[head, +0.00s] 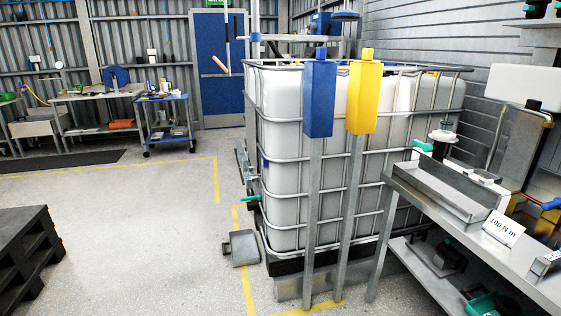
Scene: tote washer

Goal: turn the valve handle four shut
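I cannot tell which handle is valve handle four, as no number shows on any of them. A small teal handle (250,198) sits low at the left side of the caged white tank (284,160). Another teal handle (423,146) shows at the back of the steel bench on the right. A blue handle (552,204) shows at the right edge, partly cut off by the frame. Whether each is open or shut is too small to tell. My gripper is not in view.
A blue box (319,98) and a yellow box (363,98) stand on posts before the tank. The steel bench (480,238) carries a "100 N m" card (503,228). A grey block (240,247) lies on the floor. A dark pallet (25,255) is left; floor between is clear.

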